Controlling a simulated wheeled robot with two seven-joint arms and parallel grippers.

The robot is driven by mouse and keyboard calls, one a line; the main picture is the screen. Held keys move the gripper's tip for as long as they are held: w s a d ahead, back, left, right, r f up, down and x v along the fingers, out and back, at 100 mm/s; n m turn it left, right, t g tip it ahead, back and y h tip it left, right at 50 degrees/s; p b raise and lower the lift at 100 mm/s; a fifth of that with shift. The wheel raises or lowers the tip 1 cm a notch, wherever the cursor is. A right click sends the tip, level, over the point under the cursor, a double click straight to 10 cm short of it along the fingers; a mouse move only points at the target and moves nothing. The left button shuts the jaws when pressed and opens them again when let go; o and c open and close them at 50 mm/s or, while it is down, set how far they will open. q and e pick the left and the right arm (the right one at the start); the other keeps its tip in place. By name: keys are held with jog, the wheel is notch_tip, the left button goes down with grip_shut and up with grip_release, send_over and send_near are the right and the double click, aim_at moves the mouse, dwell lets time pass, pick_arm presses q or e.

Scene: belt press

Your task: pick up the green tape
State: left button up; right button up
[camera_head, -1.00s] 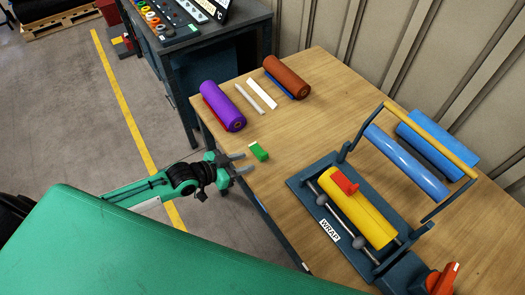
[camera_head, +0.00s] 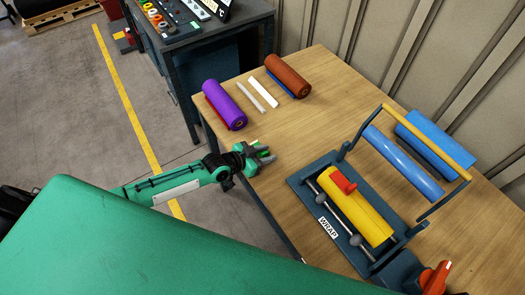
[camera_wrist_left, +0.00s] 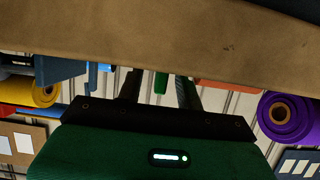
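The green tape (camera_head: 263,153) is a small green piece at the left edge of the wooden table. In the head view it is mostly hidden by my left gripper (camera_head: 267,153), whose fingers reach around it. In the left wrist view the green tape (camera_wrist_left: 161,83) shows between the two dark fingers of my left gripper (camera_wrist_left: 160,88). A visible gap is left on both sides, so the gripper is open. My right gripper is not in view.
The wooden table (camera_head: 300,125) holds a purple roll (camera_head: 225,104), white sticks (camera_head: 262,93), a brown roll (camera_head: 287,75), and a wrapping press with a yellow roll (camera_head: 360,215) at right. Blue rolls (camera_head: 403,163) lie behind it. A dark bench (camera_head: 220,55) stands behind.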

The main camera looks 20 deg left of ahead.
aim_at(265, 152)
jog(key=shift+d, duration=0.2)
pick_arm(q)
grip_shut()
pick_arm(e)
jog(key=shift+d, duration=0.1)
pick_arm(q)
jog(key=shift+r, duration=0.1)
notch_tip(265, 152, up, 20)
jog(key=b, duration=0.3)
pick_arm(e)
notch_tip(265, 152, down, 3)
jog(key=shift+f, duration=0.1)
